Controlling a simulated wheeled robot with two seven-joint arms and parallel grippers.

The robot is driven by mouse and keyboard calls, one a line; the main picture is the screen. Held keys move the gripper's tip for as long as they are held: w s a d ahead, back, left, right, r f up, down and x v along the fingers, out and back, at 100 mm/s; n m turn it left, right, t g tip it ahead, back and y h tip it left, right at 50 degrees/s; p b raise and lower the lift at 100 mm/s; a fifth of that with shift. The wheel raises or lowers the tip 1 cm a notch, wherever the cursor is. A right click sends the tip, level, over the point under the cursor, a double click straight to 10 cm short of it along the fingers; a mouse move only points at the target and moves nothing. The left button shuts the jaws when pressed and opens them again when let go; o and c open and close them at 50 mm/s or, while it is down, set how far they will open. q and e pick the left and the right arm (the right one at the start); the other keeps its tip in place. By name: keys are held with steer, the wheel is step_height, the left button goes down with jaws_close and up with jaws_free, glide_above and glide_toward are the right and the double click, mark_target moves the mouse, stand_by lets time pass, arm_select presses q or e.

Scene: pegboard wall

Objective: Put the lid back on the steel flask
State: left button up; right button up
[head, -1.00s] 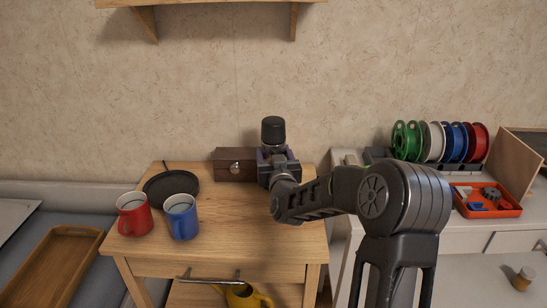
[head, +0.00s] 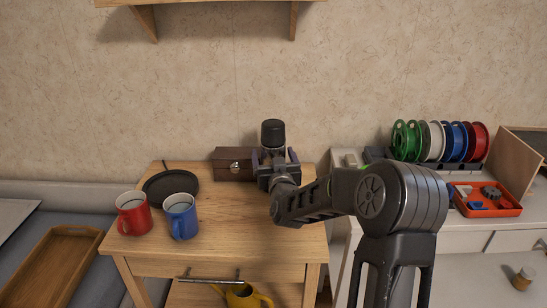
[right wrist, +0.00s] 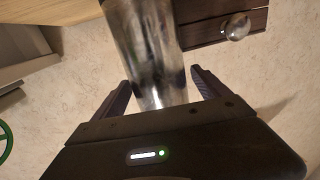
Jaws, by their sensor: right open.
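The steel flask (right wrist: 148,45) stands at the back of the wooden table, beside the dark wooden box. In the head view my right gripper (head: 275,160) hides most of its body. The black lid (head: 273,132) shows upright above the gripper, in line with the flask, and looks to be on its top; how firmly it sits I cannot tell. My right gripper is open, and in the right wrist view its fingers (right wrist: 160,88) lie apart on either side of the flask, with gaps visible. My left gripper is out of view.
The dark box (head: 234,163) with a round metal clasp is close left of the flask. A black pan (head: 170,188), a red mug (head: 134,214) and a blue mug (head: 181,217) stand on the left. The table's front middle (head: 235,235) is clear. Spools (head: 432,141) stand on the right.

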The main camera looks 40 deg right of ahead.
steer(key=shift+r, duration=0.1)
steer(key=v, duration=1.2)
stand_by(0.5)
